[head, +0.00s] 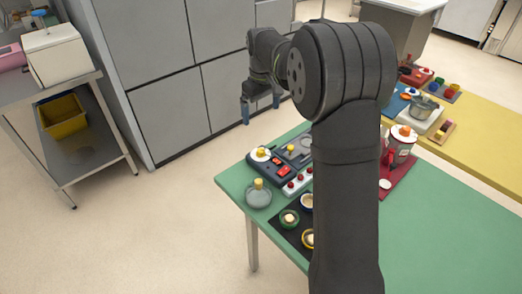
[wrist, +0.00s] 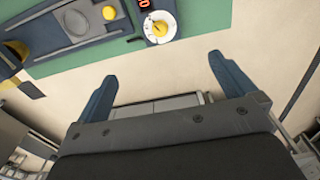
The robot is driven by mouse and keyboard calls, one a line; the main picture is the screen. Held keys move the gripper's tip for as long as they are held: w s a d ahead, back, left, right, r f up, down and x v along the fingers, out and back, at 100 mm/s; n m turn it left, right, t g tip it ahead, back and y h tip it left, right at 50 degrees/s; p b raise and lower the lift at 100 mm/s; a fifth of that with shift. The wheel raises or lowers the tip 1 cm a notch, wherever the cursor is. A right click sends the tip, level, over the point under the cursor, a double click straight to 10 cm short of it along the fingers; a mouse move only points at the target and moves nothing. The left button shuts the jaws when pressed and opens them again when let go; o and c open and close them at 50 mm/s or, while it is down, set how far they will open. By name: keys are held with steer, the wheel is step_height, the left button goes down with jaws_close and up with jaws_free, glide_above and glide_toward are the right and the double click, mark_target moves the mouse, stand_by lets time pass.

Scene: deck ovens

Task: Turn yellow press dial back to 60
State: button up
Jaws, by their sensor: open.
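A white round dial with a yellow centre knob (head: 260,154) sits at the far left corner of a dark blue unit (head: 256,168) on the green table. In the wrist view the dial (wrist: 151,34) lies near the top edge, with small dark marks and part of a red lit display (wrist: 143,3) beside it. The display's full reading is cut off. My gripper (head: 260,104) is open and empty, in the air beyond the table's far edge. In the wrist view its fingers (wrist: 161,73) are apart, with bare floor between them and the dial ahead, not touched.
A grey plate with a yellow knob (head: 291,149) is next to the dial. A round grey lidded dish (head: 258,195), a white strip with red buttons (head: 297,184) and bowls on a black mat (head: 285,230) are close by. Grey cabinets (head: 160,100) stand behind.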

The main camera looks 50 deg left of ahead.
step_height(320, 180, up, 2)
steer(key=shift+r, duration=0.1)
steer(key=shift+c, duration=0.4)
